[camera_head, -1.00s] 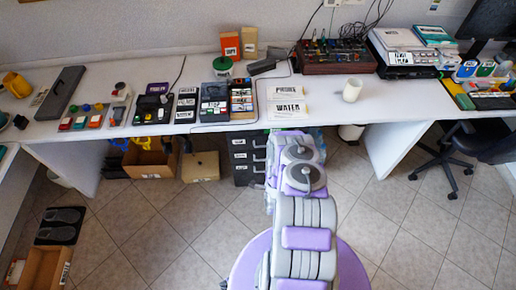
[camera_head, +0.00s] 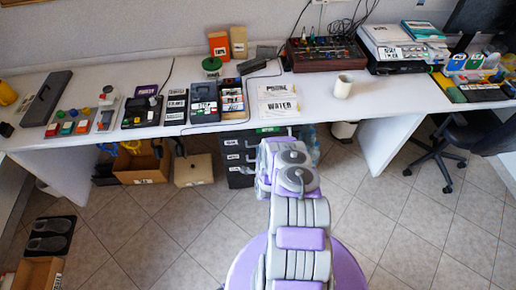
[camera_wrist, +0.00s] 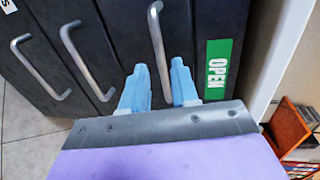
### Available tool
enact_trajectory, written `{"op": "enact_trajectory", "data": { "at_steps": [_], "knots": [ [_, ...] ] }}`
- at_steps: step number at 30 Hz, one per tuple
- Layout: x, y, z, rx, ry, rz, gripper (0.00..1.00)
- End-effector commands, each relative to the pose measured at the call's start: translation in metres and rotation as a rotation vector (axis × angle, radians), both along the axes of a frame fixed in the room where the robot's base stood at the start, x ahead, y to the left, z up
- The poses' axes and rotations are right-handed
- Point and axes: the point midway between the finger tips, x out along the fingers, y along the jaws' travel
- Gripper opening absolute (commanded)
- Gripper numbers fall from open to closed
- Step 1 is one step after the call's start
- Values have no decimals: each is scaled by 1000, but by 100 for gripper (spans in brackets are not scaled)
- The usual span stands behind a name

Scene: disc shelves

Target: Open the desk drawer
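The dark drawer cabinet (camera_head: 238,178) stands under the desk, partly hidden behind my arm in the head view. In the wrist view its front (camera_wrist: 115,25) fills the left and middle, turned sideways, with several silver bar handles. A green "OPEN" label (camera_wrist: 218,68) lies beside the rightmost handle (camera_wrist: 158,45). My gripper (camera_wrist: 158,88) is open, with its pale blue fingers on either side of the lower end of that handle. I cannot tell whether the fingers touch it. The drawers look shut. In the head view the fingers are hidden by my arm.
The white desk (camera_head: 390,97) runs above the cabinet and carries a mug (camera_head: 342,87) and several devices. A cardboard box (camera_head: 142,165) and a tan box (camera_head: 193,170) stand left of the cabinet. An office chair (camera_head: 455,150) is at the right. The tiled floor in front is mostly clear.

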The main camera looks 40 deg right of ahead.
Motion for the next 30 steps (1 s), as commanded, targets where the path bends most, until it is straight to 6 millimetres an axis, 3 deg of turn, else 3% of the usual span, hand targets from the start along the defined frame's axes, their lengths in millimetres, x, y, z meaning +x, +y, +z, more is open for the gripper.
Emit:
{"op": "enact_trajectory", "data": {
  "at_steps": [9,23,30],
  "knots": [
    [36,-22,-10,-1,-3,0,29],
    [44,-27,-11,1,2,0,29],
    [44,-27,-11,1,2,0,9]
  ]
}}
